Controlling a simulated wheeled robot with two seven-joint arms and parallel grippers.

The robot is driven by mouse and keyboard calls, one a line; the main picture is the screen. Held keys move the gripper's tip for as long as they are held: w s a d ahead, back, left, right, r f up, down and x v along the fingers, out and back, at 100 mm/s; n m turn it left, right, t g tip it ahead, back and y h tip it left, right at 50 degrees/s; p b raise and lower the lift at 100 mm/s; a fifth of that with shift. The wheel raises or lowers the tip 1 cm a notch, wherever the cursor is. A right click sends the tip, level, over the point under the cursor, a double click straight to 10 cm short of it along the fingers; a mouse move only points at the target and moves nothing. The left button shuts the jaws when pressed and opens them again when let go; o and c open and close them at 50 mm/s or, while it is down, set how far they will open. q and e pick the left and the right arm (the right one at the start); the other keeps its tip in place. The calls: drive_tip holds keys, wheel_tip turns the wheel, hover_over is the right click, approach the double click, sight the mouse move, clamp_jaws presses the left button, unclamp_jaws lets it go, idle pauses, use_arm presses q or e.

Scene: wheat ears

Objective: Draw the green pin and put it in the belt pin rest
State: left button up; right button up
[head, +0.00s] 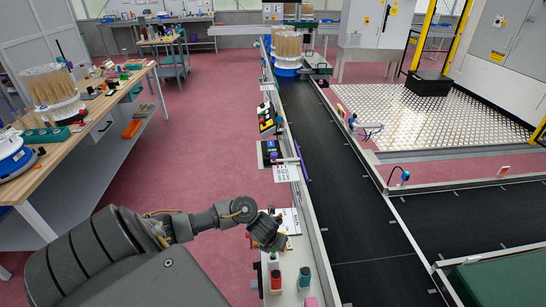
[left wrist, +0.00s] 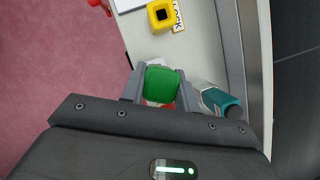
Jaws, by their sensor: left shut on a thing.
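My left gripper (head: 270,238) hangs over the narrow pale ledge beside the black belt. In the left wrist view its two fingers (left wrist: 159,88) are shut on a green block-like head (left wrist: 161,82), which I take as the green pin. The pin's lower part is hidden; something red and white shows just below the head. A yellow square block with a dark hole (left wrist: 160,14) lies ahead of the gripper, beside a yellow label ending in "OCK". I cannot tell whether this block is the belt pin rest. My right gripper is not in view.
A teal container (head: 305,279) stands right of a red one (head: 276,284) on the ledge; a pink thing (head: 310,301) is nearer. A panel with coloured buttons (head: 268,120) stands further along. The black belt (head: 345,200) is clear. A cluttered workbench (head: 100,100) is left.

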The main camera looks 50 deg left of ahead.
sight(272, 251)
use_arm(q)
drive_tip(key=shift+f+b, duration=1.05)
drive_tip(key=shift+f, duration=0.2)
drive_tip(key=shift+f+b, duration=1.55)
drive_tip(key=shift+f, duration=0.05)
drive_tip(key=o, duration=1.2)
drive_tip(key=p+v, duration=0.5)
drive_tip(key=v, duration=0.6)
drive_tip(key=shift+w+d+f, duration=0.1)
